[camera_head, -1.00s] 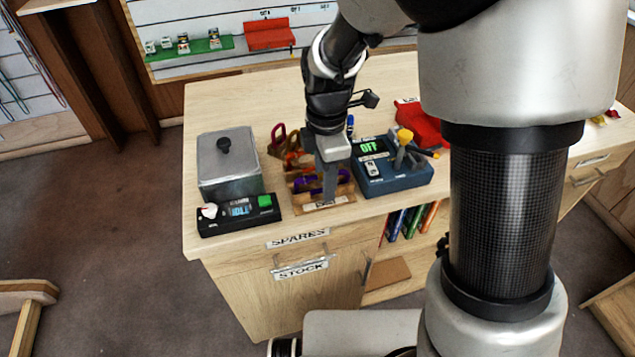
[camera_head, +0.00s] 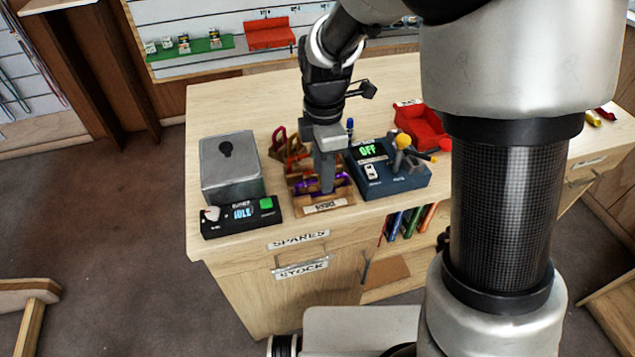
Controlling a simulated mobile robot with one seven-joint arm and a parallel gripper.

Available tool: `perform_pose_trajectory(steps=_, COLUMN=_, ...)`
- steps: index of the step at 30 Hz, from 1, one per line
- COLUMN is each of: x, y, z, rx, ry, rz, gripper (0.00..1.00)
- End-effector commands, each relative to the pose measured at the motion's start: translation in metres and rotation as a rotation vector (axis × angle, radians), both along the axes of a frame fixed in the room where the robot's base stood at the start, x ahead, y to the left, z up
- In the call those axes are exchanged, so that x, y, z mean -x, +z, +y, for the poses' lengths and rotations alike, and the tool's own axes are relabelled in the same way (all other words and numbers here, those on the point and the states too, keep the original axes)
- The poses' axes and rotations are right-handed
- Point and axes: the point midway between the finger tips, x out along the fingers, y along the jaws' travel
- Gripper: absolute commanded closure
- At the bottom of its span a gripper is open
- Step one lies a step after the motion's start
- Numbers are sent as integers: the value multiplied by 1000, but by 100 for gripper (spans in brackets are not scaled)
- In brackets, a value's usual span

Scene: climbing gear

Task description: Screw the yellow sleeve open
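My gripper (camera_head: 326,178) points down over a wooden rack (camera_head: 325,207) on the counter. The rack holds several carabiners, among them a purple one (camera_head: 341,181) by the fingers and orange-red ones (camera_head: 297,163) behind. The fingers show as one grey shape, so I cannot tell whether they are open or shut, or whether they touch a carabiner. I cannot make out a yellow sleeve on any carabiner in the rack. A yellow ball-shaped part (camera_head: 403,141) sits on top of a blue device (camera_head: 396,184) whose display reads OFF, right of the rack.
A grey lidded metal box (camera_head: 232,181) and a black control panel (camera_head: 240,220) reading IDLE stand left of the rack. A red bin (camera_head: 422,128) stands behind the blue device. My arm hides part of the counter's right side. The counter's back left is clear.

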Motion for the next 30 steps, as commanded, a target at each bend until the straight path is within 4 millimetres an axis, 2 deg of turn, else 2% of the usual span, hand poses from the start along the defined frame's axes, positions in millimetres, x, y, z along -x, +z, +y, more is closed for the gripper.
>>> perform_pose_trajectory(steps=30, x=15, y=-1, z=-4, rx=1, ry=0, rz=1, gripper=66)
